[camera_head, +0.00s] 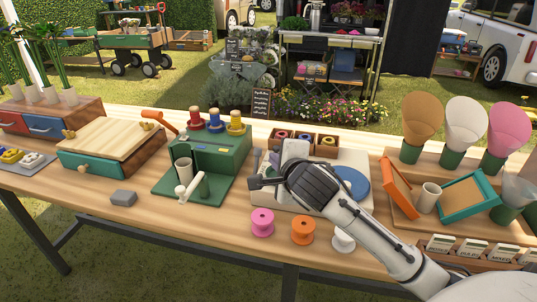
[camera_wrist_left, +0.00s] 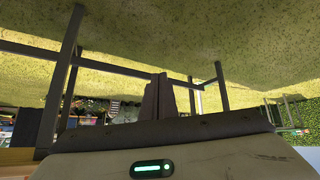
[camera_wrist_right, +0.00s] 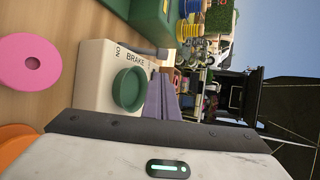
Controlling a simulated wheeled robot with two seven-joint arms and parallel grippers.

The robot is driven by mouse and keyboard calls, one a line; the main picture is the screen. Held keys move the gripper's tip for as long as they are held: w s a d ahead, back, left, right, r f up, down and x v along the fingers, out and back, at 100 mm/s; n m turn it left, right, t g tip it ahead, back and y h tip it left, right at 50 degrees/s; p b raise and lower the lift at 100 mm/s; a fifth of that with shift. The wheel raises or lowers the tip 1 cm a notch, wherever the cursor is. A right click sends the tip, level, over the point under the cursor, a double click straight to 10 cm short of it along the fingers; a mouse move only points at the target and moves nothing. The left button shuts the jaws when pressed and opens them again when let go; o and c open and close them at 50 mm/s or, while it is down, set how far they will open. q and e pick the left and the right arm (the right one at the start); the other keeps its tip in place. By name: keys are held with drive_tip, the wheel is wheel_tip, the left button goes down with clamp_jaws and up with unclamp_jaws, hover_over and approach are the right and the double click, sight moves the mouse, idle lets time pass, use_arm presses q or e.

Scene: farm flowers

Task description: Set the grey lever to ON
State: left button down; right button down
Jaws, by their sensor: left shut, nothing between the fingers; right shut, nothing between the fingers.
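The grey lever (camera_wrist_right: 150,49) shows in the right wrist view as a slim bar along the edge of a pale panel (camera_wrist_right: 92,88). The panel carries the word BRAKE, a smaller ON marking and a green round knob (camera_wrist_right: 129,88). In the head view the lever (camera_head: 257,160) is small and partly hidden behind my right gripper (camera_head: 256,184). My right gripper's fingers (camera_wrist_right: 161,82) are shut and empty, close to the lever; contact cannot be told. My left gripper (camera_wrist_left: 164,82) is shut and empty, over grass and table legs, outside the head view.
A green stand with spools (camera_head: 213,140) is left of my right gripper. Pink (camera_head: 262,222) and orange (camera_head: 302,230) spools stand at the front edge. A blue disc (camera_head: 350,184) lies behind my right arm.

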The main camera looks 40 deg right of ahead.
sight(268, 164)
drive_tip(key=x, duration=0.6)
use_arm(q)
drive_tip(key=shift+w+r, duration=0.3)
drive_tip(key=shift+w, duration=0.25)
use_arm(e)
drive_tip(key=shift+x, duration=0.85)
use_arm(q)
drive_tip(key=shift+s, duration=0.15)
